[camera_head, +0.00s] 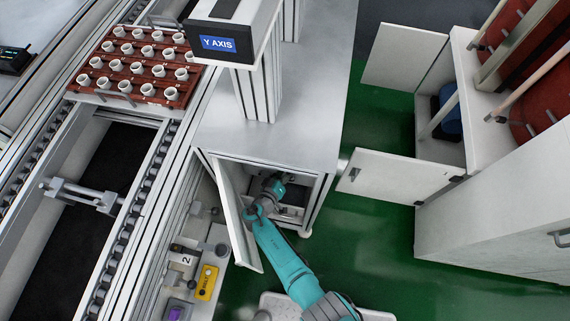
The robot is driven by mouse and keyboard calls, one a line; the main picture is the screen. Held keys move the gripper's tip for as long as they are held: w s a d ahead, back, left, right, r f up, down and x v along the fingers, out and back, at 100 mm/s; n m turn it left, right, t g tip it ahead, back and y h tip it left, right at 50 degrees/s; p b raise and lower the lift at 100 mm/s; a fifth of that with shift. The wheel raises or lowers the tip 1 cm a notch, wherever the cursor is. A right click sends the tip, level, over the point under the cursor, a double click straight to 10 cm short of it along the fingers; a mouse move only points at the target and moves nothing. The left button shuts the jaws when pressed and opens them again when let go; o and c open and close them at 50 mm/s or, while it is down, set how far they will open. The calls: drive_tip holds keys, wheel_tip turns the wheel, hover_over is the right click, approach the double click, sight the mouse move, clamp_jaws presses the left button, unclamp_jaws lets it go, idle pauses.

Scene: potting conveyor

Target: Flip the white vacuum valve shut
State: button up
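My arm reaches through the open front of the cabinet (317,190) under the Y AXIS station. Its end, with my gripper (277,192), is in the shaded opening. The fingers are too small and dark to tell whether they are open or shut, or whether they touch anything. I cannot make out the white vacuum valve; the cabinet's inside is partly hidden by my arm and the door.
The cabinet door (236,215) stands open just left of my arm. A conveyor with a red-brown tray (108,97) of white cups runs at left. A yellow control box (207,282) sits below it. A white cabinet (470,215) with open doors stands right, across clear green floor (365,240).

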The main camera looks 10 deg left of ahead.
sight(285, 173)
wheel_tip(285, 173, up, 9)
drive_tip(key=shift+f, duration=0.2)
idle(0.4)
